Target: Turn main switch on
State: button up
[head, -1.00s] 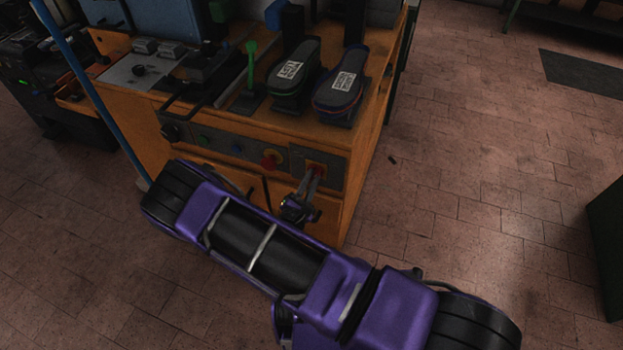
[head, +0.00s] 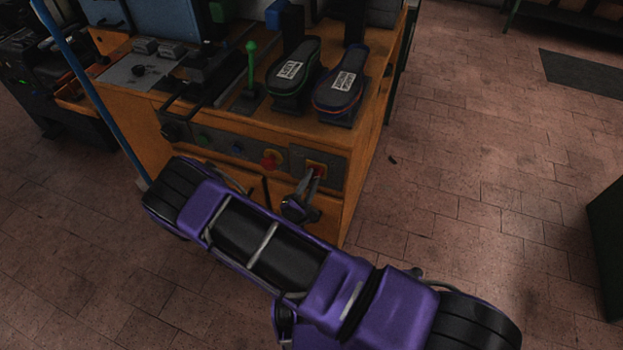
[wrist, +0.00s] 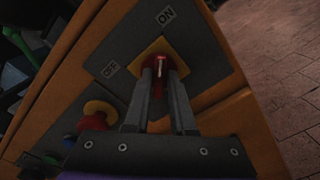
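The main switch (wrist: 160,62) is a red handle on a yellow plate, set in a dark panel with an OFF label (wrist: 110,68) and an ON label (wrist: 166,14). In the wrist view a pale line on the handle points roughly toward ON. My gripper (wrist: 161,76) has one finger on each side of the handle, with red filling the narrow gap at the tips; it looks shut on it. In the head view the main switch (head: 317,167) is at the cabinet's front right, and my gripper (head: 316,177) reaches it from below, partly behind my arm.
A red knob on a yellow base (head: 270,160) and smaller buttons sit left of the switch. The orange cabinet (head: 360,180) carries a green lever (head: 250,65) and two dark shoe forms (head: 340,95). A blue pole (head: 95,95) stands at left.

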jog(key=shift+o, duration=1.4)
jog(key=v, duration=1.7)
jog(key=shift+s, duration=0.2)
jog(key=shift+r, duration=0.15)
